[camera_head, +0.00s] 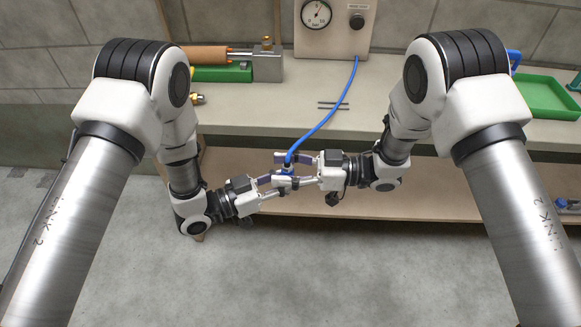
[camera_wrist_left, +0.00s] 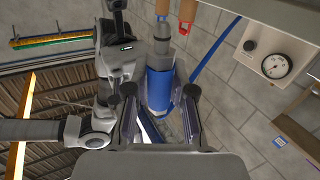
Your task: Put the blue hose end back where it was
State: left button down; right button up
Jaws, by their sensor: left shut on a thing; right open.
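The blue hose (camera_head: 330,120) runs from the underside of the gauge box (camera_head: 343,40) down over the bench front to its hose end (camera_head: 287,171). My left gripper (camera_head: 281,179) is shut on the hose end, in front of the bench. In the left wrist view the hose end is a thick blue cylinder (camera_wrist_left: 160,88) between the two fingers. My right gripper (camera_head: 297,170) is open, its fingers close around or beside the same hose end; contact is unclear. The fingers partly hide the hose end.
The bench top (camera_head: 420,105) is mostly clear, with two thin rods (camera_head: 333,105) near the hose. A metal fixture with a copper-coloured cylinder (camera_head: 205,55) stands at the left. A green tray (camera_head: 545,97) lies at the right. A lower shelf (camera_head: 430,185) runs behind my grippers.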

grip_shut()
pick_arm(q)
jog(key=c, duration=0.9)
grip_release()
pick_arm(e)
jog(key=shift+s, duration=0.1)
